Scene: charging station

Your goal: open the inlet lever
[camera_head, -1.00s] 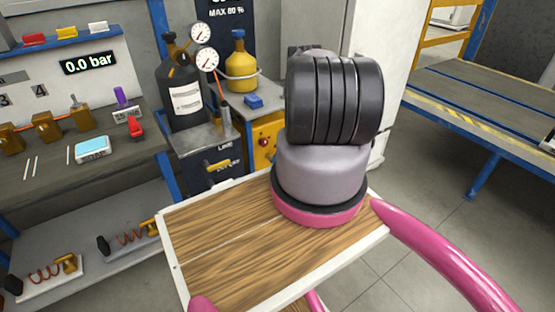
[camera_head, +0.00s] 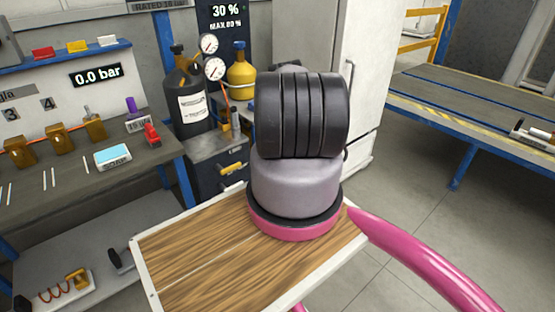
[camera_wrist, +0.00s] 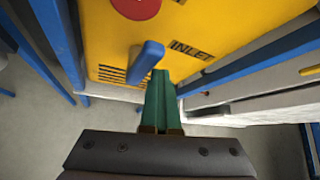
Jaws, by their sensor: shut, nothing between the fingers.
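In the wrist view, the inlet lever (camera_wrist: 151,50) is a short blue handle on a yellow panel (camera_wrist: 222,22). It stands out from the panel at a slant, left of the black INLET label (camera_wrist: 191,50). My gripper (camera_wrist: 161,75) has its green fingers shut together with nothing between them. Its tips are just below and right of the lever, very close to it; I cannot tell whether they touch. In the head view my arm hides the gripper and the lever.
A red round knob (camera_wrist: 136,6) is above the lever in the wrist view. Blue frame bars flank the panel. In the head view, a dark gas cylinder (camera_head: 194,108) with gauges and a workbench (camera_head: 135,158) stand left; a flat blue-framed table (camera_head: 470,105) stands right.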

